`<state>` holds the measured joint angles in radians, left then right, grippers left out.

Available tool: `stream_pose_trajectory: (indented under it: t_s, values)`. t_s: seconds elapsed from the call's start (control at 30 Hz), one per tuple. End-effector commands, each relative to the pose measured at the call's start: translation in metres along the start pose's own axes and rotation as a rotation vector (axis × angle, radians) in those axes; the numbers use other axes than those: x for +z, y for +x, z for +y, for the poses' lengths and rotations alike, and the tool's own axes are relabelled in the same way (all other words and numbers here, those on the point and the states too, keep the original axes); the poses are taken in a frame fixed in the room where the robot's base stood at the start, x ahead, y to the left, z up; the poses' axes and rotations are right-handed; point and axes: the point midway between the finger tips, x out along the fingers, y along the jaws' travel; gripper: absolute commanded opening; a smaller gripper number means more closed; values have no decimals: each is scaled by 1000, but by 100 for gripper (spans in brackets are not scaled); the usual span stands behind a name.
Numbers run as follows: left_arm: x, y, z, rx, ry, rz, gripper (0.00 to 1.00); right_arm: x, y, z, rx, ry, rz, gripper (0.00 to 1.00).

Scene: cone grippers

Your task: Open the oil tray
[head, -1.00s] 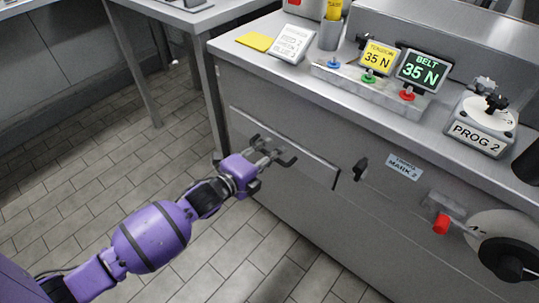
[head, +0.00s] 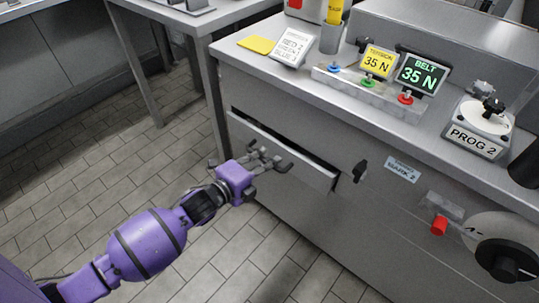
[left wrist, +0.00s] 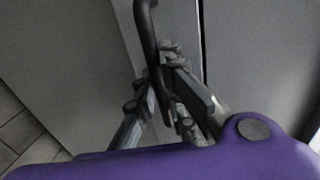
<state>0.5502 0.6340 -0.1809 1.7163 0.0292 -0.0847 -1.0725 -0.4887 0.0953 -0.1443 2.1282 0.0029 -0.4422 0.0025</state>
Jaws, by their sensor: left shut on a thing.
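The oil tray (head: 312,171) is a grey metal drawer in the front of the machine cabinet. It stands a little way out, with a dark gap along its top edge. My left gripper (head: 268,160) is at the front of the tray, shut on its dark handle. In the left wrist view the handle (left wrist: 150,35) is a dark curved bar that runs down to the fingers (left wrist: 172,95). The tray's inside is too dark to make out. My right gripper is not in view.
A black knob (head: 359,171) sits on the cabinet front right of the tray. Further right are a red knob (head: 439,225) and a large round wheel (head: 490,240). The machine top holds displays, coloured buttons and a PROG 2 dial (head: 483,128). Tiled floor (head: 205,265) before the tray is clear.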

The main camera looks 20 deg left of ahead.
Motion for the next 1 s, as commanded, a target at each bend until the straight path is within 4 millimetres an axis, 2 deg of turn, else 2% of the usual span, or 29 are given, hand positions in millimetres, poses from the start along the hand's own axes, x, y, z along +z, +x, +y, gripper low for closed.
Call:
stream_pose_trajectory:
  t_s: [0.3, 0.6, 0.8, 1.0]
  values:
    - [0, -78, 13, 4, -2, -2, 0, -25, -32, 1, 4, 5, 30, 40]
    - [0, -154, 30, 4, -2, -2, 0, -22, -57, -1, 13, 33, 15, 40]
    - [0, -192, 39, 3, -3, -2, 0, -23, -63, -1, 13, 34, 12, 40]
    - [0, -214, 44, 2, -2, 0, 0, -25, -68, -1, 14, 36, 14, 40]
